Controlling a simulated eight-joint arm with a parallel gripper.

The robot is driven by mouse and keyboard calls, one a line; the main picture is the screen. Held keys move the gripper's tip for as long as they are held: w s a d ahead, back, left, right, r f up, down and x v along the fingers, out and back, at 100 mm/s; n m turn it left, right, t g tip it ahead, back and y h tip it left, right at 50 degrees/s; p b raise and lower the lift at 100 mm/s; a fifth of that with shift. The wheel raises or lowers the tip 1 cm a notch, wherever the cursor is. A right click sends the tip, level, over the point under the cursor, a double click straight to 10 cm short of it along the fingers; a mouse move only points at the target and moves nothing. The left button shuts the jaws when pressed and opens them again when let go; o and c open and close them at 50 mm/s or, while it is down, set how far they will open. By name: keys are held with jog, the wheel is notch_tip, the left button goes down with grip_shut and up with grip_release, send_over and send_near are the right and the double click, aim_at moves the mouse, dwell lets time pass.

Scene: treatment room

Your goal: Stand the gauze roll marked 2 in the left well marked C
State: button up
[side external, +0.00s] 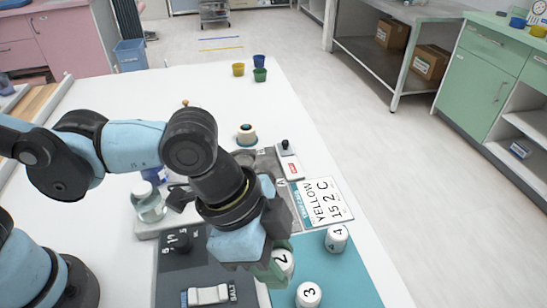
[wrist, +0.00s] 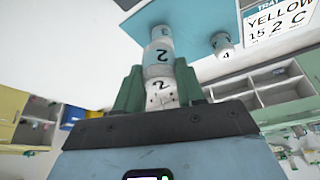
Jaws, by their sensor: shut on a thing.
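The gauze roll marked 2 (side external: 284,260) is a white cylinder with a black 2. My gripper (side external: 272,268) is shut on it, above or at the teal mat (side external: 345,275); I cannot tell if the roll touches the mat. In the wrist view the roll (wrist: 160,57) sits between the green fingers of my gripper (wrist: 159,92), with a 2 on its side and its near end. The left well marked C cannot be made out; my arm hides part of the grey metal tray (side external: 266,163) behind it.
Rolls marked 3 (side external: 308,295) and 4 (side external: 337,238) stand close on the mat. A card reading YELLOW 15 2 C (side external: 325,203) lies behind. A glass jar (side external: 148,203) and a knobbed box (side external: 289,162) stand near my arm.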

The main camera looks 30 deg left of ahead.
jog(key=w+a+f+n+t, duration=0.1)
jog(key=w+a+n, duration=0.1)
jog(key=w+a, duration=0.4)
jog(key=w+a+f+n, duration=0.2)
jog(key=w+a+n, duration=0.1)
jog(key=w+a, duration=0.35)
jog(key=shift+t+y, duration=0.3)
jog(key=shift+y, duration=0.1)
jog(key=shift+s+a+f, duration=0.1)
jog(key=shift+s+f, duration=0.05)
jog(key=shift+f, duration=0.65)
jog(key=shift+s+f, duration=0.2)
jog(key=shift+f, duration=0.55)
jog(key=shift+s+a+f, duration=0.1)
jog(key=shift+s+f, duration=0.05)
jog(key=shift+f, duration=0.65)
jog(key=shift+f, duration=0.55)
jog(key=o, duration=0.7)
jog(key=shift+o, duration=0.2)
jog(key=v, duration=1.1)
jog(key=shift+w, duration=0.1)
